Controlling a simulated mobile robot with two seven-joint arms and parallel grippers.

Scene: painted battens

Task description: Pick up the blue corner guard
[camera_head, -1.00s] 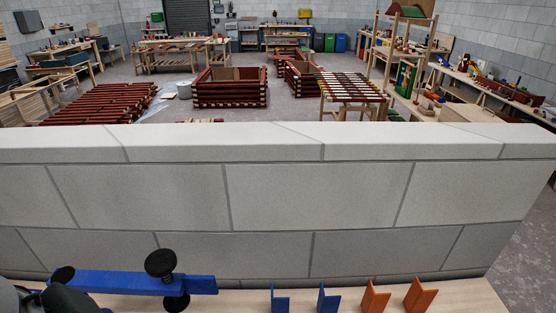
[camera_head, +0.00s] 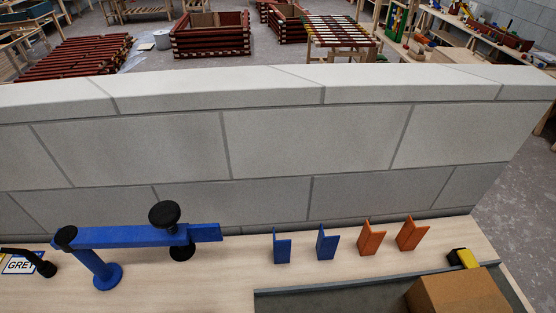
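Two blue corner guards stand upright on the pale wooden bench top (camera_head: 215,285), in front of the block wall. One blue corner guard (camera_head: 282,247) is on the left, and the other blue corner guard (camera_head: 327,243) is just to its right, with a gap between them. Two orange corner guards, one nearer (camera_head: 371,239) and one farther right (camera_head: 411,234), stand in the same row. Neither of my grippers can be made out in the head view.
A blue clamp-like stand (camera_head: 125,237) with black knobs stands left of the guards, beside a partly hidden sign (camera_head: 20,265). A grey-edged tray (camera_head: 330,285) holds a brown box (camera_head: 460,293) at front right. A yellow-and-black item (camera_head: 463,258) lies behind it. The wall (camera_head: 300,145) closes the back.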

